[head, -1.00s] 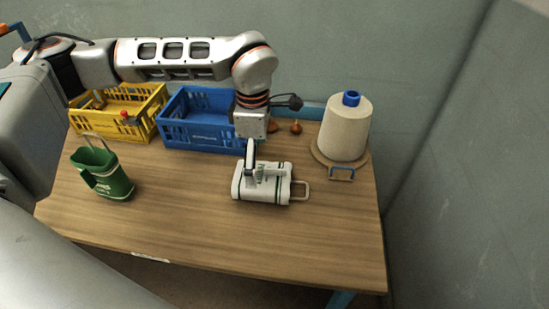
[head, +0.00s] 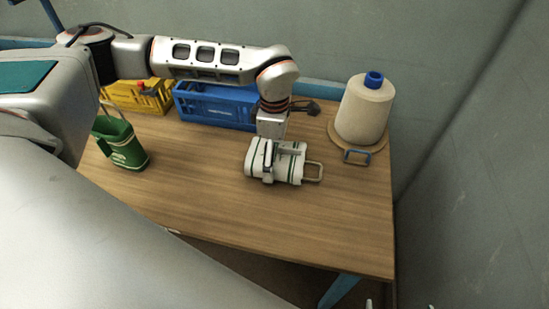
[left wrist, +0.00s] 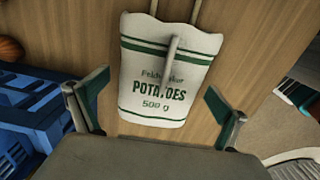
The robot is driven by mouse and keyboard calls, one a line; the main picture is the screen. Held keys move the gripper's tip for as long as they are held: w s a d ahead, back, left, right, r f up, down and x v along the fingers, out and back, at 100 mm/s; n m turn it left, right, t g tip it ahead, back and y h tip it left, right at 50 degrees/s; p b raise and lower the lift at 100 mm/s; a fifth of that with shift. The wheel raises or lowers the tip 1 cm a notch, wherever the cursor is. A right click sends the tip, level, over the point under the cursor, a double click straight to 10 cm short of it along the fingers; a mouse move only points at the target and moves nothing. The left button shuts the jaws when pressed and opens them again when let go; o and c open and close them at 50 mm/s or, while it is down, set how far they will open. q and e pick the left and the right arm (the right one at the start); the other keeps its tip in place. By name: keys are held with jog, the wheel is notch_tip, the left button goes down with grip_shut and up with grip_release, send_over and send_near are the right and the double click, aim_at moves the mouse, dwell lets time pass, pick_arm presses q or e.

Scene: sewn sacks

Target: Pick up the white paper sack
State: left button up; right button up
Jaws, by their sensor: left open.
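The white paper sack (head: 297,168) with green stripes lies flat on the table, its tan loop handle pointing right. It also shows in the left wrist view (left wrist: 150,68), where its print reads POTATOES. My left gripper (head: 279,158) comes down over the sack from above. In the left wrist view the two fingers of my left gripper (left wrist: 155,98) are wide apart, one on each side of the sack's lower end. They hold nothing. I cannot tell how far the fingertips are above the table. My right gripper is not in view.
A green sack (head: 122,145) stands at the left. A yellow crate (head: 140,98) and a blue crate (head: 215,106) stand along the back. A cream cone with a blue top (head: 363,110) stands right on a round board. The table's front (head: 260,220) is clear.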

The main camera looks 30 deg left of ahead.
pick_arm(q)
jog(key=c, duration=1.1)
jog(key=shift+r, duration=0.15)
